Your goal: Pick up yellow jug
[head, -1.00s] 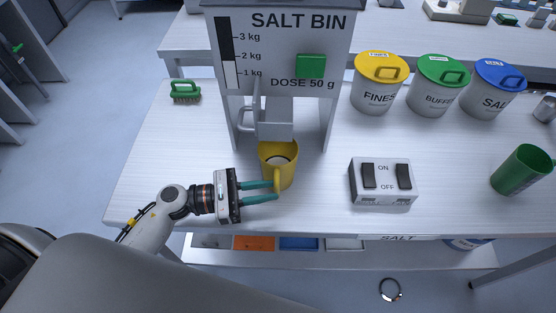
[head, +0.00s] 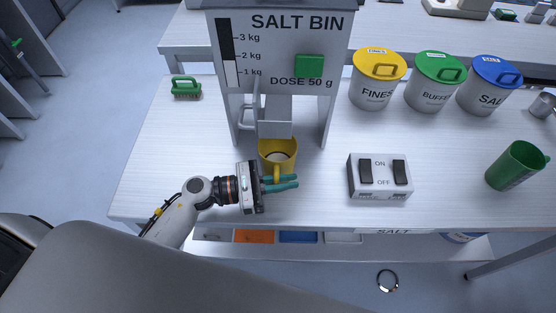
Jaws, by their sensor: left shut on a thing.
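The yellow jug (head: 285,153) stands upright on the white table under the spout of the salt bin (head: 285,50). Some pale content or its inner bottom shows inside it. Its handle faces the front, toward me. My left gripper (head: 281,183) comes in from the left at the front of the jug, with its green fingers shut on the jug's handle. The fingers hide the lower part of the handle. My right gripper is not in view.
A switch box (head: 380,176) marked ON and OFF stands right of the jug. A green jug (head: 516,166) stands farther right. Lidded FINES (head: 374,92), BUFFER and SALT tubs line the back. A green brush (head: 186,88) lies at the back left.

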